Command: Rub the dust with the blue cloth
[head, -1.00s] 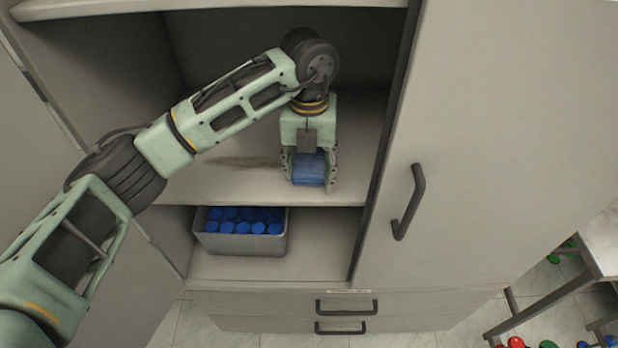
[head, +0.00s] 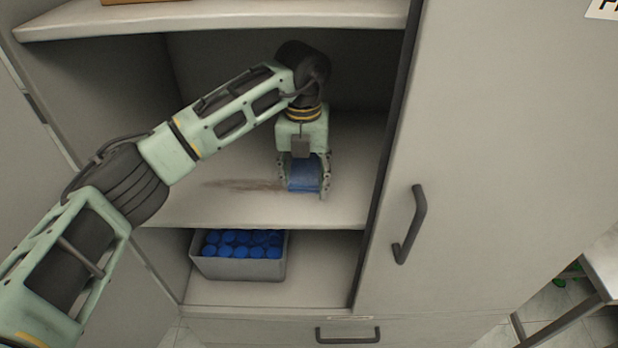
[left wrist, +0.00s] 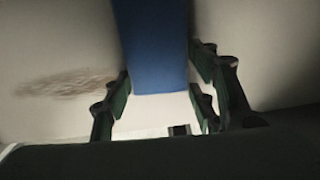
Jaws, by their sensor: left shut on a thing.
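The blue cloth (head: 304,173) is between the fingers of my left gripper (head: 305,188), just above or on the middle shelf of the open cabinet. My left gripper is shut on it. In the left wrist view the cloth (left wrist: 152,45) shows as a flat blue block between the fingers. The dust (head: 240,185) is a brown smear on the shelf, to the left of the cloth. In the left wrist view the dust (left wrist: 68,82) also lies left of the cloth, apart from it. Whether the cloth touches the shelf is hard to tell. My right gripper is not in view.
A grey bin (head: 238,268) of blue caps stands on the shelf below. The upper shelf (head: 215,20) is above my arm. A closed door with a handle (head: 410,225) bounds the right side. The shelf's front strip (head: 250,213) is clear.

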